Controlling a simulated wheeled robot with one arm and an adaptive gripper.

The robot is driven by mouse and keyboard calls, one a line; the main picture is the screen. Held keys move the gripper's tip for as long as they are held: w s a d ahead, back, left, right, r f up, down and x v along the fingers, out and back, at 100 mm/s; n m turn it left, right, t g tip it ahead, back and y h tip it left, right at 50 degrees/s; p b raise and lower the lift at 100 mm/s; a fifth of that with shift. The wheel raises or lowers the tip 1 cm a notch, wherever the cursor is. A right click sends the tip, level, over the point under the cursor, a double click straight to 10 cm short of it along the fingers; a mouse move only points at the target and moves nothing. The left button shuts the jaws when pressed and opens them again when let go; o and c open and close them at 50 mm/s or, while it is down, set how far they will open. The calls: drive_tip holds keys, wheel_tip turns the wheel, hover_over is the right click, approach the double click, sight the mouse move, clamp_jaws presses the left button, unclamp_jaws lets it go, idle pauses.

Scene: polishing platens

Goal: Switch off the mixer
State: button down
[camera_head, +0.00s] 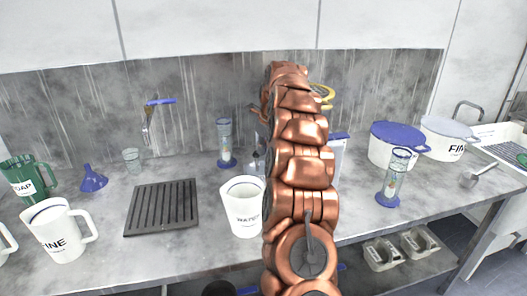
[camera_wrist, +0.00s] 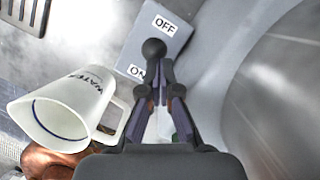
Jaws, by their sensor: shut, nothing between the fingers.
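In the wrist view, a grey switch box (camera_wrist: 182,42) bears an OFF label (camera_wrist: 164,25) and an ON label (camera_wrist: 137,71). A round black knob (camera_wrist: 153,47) stands out between the two labels; which setting it is on I cannot tell. A smooth grey curved body, apparently the mixer (camera_wrist: 225,50), lies to the right of the box. My gripper (camera_wrist: 161,78) is shut and empty, its fingertips just below the knob in the picture. Whether they touch it is unclear. In the head view my copper arm covers the gripper and most of what lies behind it.
A white WATER jug (camera_wrist: 70,105) is close on the left of my gripper; it also shows in the head view (camera_head: 241,208). A black slatted rack (camera_head: 160,208) lies left of it. Glass cylinders (camera_head: 394,178) and lidded tubs (camera_head: 394,150) stand to the right.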

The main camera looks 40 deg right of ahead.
drive_tip(key=shift+w+d, duration=0.15)
drive_tip(key=shift+w, duration=0.15)
drive_tip(key=shift+p+v, duration=0.5)
drive_tip(key=shift+v, duration=0.3)
drive_tip(key=shift+w, duration=0.15)
drive_tip(key=v, duration=0.7)
drive_tip(key=shift+r, duration=0.25)
